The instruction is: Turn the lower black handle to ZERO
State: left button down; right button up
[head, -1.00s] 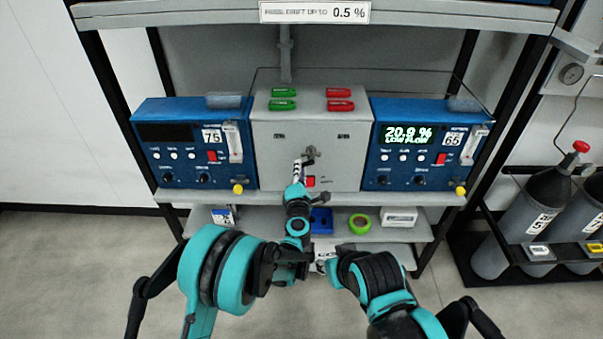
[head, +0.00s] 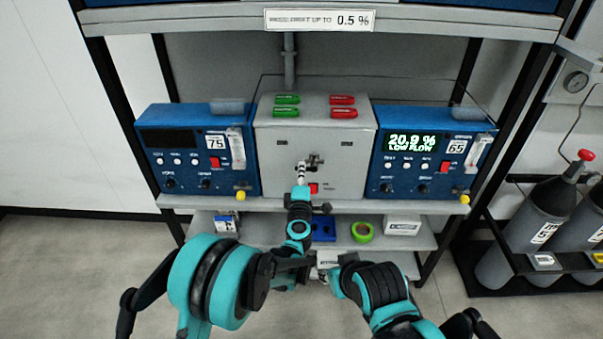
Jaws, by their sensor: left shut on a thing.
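The grey centre panel (head: 348,135) stands between two blue analysers. A small dark handle (head: 316,160) sits low in its middle; its exact angle and the small labels around it are too small to read. My left gripper (head: 302,167) reaches up from below to this handle, narrow and closed, shut on it. The fingers cover part of the handle.
The left blue analyser (head: 180,140) has a dark display. The right blue analyser (head: 400,170) reads 20.9 % LOW FLOW. Green tags (head: 286,112) and red tags (head: 343,113) are on the panel top. A green tape ring (head: 362,232) is on the lower shelf. Gas cylinders (head: 530,215) stand at right.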

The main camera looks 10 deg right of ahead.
pick_arm(q)
jog(key=c, duration=1.5)
grip_release()
jog(key=shift+d, duration=0.1)
jog(key=shift+c, duration=0.2)
jog(key=v, duration=1.2)
